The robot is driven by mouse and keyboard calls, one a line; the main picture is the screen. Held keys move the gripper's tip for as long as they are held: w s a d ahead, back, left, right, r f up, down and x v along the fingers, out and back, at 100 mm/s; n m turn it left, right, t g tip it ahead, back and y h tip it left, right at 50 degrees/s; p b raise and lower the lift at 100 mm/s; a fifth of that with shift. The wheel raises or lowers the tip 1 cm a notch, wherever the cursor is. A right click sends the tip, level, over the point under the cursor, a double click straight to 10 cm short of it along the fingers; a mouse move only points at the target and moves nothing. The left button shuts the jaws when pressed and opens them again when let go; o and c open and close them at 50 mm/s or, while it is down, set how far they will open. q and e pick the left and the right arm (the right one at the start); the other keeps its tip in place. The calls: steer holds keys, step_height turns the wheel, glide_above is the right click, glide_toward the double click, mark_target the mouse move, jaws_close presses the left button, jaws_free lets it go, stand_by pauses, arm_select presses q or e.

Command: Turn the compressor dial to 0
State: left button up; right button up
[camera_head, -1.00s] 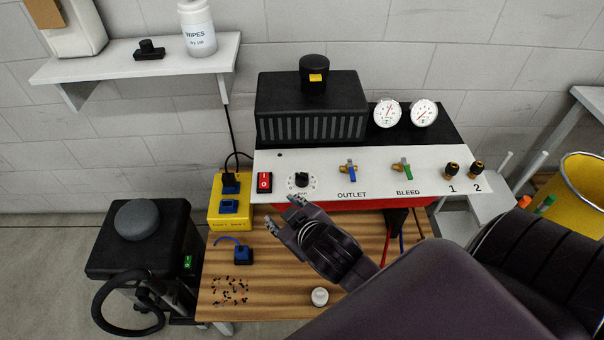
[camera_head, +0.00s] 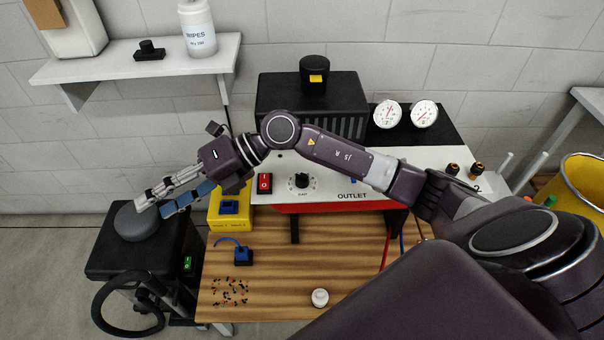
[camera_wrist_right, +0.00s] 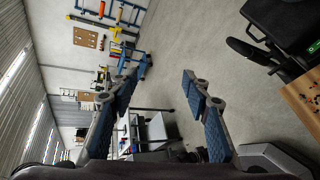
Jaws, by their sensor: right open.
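The compressor (camera_head: 290,205) stands on the wooden bench, with a white front panel (camera_head: 330,185). Its black dial (camera_head: 301,180) on a round marked plate shows uncovered between the red switch (camera_head: 264,183) and the OUTLET label. The pointer's exact setting is too small to read. My right arm crosses in front of the panel, hiding the BLEED valve and most of the OUTLET valve. My right gripper (camera_head: 150,203) is open, well left of the dial, over the grey round knob on the black box. In the right wrist view its fingers (camera_wrist_right: 160,105) are apart with nothing between. My left gripper is not in view.
The black box (camera_head: 112,262) with a grey knob (camera_head: 135,222) stands left of the bench (camera_head: 280,270). A yellow box (camera_head: 225,222) and a blue plug (camera_head: 243,256) are near the bench's left side. A white shelf (camera_head: 130,65) hangs above. Two gauges (camera_head: 405,115) stand behind the panel.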

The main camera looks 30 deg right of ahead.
steer(key=w+d+f+g+h, duration=0.1)
steer(key=w+d+f+h, duration=0.1)
steer(key=d+f+h, duration=0.7)
steer(key=r+m+g+h, duration=0.1)
steer(key=r+g+h, duration=0.1)
steer(key=h, duration=0.2)
glide_above(302, 175)
steer(key=shift+a+f, duration=0.1)
steer(key=shift+a, duration=0.15)
steer(key=shift+d+f+m+h, duration=0.1)
steer(key=shift+d+m+h, duration=0.2)
step_height(302, 175, down, 6)
steer(key=shift+f+p, duration=0.1)
steer(key=shift+p, duration=0.8)
steer(key=shift+f, duration=0.6)
steer(key=c, duration=1.2)
steer(key=shift+o, duration=0.2)
